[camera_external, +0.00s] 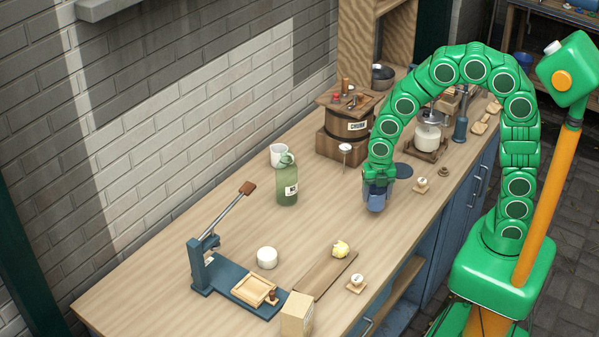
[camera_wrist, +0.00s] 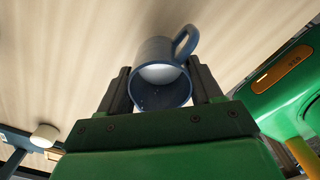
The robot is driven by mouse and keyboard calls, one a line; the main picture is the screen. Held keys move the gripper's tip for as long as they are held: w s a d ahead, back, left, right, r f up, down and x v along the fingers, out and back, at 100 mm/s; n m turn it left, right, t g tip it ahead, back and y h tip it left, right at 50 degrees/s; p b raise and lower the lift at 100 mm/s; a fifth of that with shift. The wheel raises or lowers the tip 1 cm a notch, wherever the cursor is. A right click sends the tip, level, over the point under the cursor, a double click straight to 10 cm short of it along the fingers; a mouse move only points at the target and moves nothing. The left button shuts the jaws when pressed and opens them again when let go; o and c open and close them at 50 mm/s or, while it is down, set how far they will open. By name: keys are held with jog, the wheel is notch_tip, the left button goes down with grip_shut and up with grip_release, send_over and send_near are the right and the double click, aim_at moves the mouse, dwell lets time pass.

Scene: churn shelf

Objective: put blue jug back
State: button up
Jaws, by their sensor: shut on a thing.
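The blue jug (camera_external: 376,200) is under my gripper (camera_external: 378,182), near the front edge of the bench in the external view. My gripper is shut on it. In the wrist view the jug (camera_wrist: 152,50) sits between the two dark fingers, its open mouth toward the camera and its handle at the upper right. Something pale shows inside it. I cannot tell whether its base touches the bench. A flat dark blue disc (camera_external: 403,170) lies just right of the jug in the external view.
A green bottle (camera_external: 287,186) and white pitcher (camera_external: 279,155) stand to the left. The wooden churn (camera_external: 345,128) stands behind. A small knobbed wooden piece (camera_external: 421,185) sits to the right. A blue lever press (camera_external: 215,265) stands front left. The bench (camera_external: 225,240) is clear between bottle and press.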

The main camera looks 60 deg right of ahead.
jog(key=shift+w+f, duration=0.15)
jog(key=shift+f, duration=1.55)
jog(key=shift+f, duration=0.15)
jog(key=o, duration=1.4)
jog(key=shift+c, duration=0.2)
notch_tip(320, 180, up, 12)
jog(key=shift+r, duration=0.2)
jog(key=s+d+r+m, duration=0.2)
jog(key=s+d+m, duration=0.2)
jog(key=s+m, duration=0.4)
jog(key=s+d+r+m+g, duration=0.1)
jog(key=s+d+m, duration=0.3)
jog(key=s+m, duration=0.4)
jog(key=s+d+r+m, duration=0.2)
jog(key=s+d+m, duration=0.3)
jog(key=s+m, duration=0.4)
jog(key=shift+r+m+g, duration=0.4)
jog(key=shift+m, duration=0.3)
